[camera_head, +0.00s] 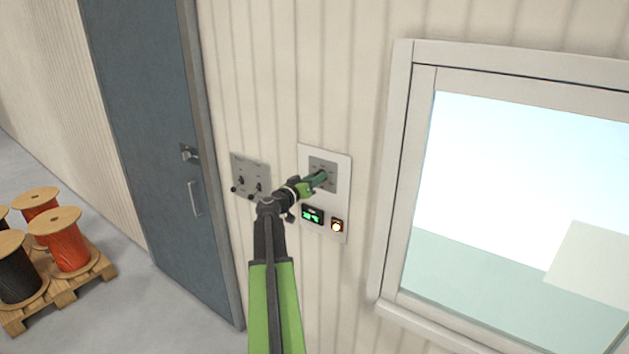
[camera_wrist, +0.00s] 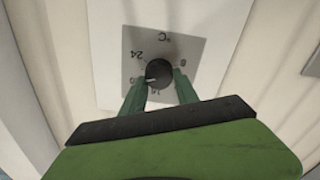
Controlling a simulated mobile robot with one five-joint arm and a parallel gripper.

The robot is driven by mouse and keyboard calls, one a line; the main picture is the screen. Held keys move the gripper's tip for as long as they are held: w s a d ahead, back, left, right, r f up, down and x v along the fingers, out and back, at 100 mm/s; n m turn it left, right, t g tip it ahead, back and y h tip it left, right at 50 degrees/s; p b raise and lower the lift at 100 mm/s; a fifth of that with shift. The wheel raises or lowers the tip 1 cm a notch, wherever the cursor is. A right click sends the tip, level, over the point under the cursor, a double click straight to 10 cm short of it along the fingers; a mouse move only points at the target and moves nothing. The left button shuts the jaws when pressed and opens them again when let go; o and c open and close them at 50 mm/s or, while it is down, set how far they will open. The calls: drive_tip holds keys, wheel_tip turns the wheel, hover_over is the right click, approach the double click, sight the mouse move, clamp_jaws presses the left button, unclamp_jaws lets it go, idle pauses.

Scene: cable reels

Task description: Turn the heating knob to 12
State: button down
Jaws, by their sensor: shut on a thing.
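The heating knob (camera_wrist: 158,70) is a small black round knob on a grey square plate marked °C. In the wrist view the dial appears upside down. 24 and 8 are readable, 16 shows below the knob, and a label at left is partly covered. 12 is not visible, and a finger covers the lower right. The knob's white mark points lower left, near the partly covered label. My gripper (camera_wrist: 163,82) is shut on the knob, one green finger on each side. In the head view my gripper (camera_head: 318,181) reaches the plate (camera_head: 329,165) and hides the knob.
A grey switch panel (camera_head: 246,163) is just left. A window (camera_head: 520,190) is right, a blue door (camera_head: 150,120) left. Cable reels (camera_head: 68,245) stand on a pallet.

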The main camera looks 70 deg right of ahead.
drive_tip(key=n, duration=2.5)
drive_tip(key=shift+w+d+f+b, duration=0.15)
drive_tip(key=shift+d+f+b, duration=0.05)
drive_tip(key=shift+f+b, duration=0.15)
drive_tip(key=shift+n, duration=0.4)
drive_tip(key=c, duration=0.9)
unclamp_jaws()
drive_tip(key=shift+a, duration=0.1)
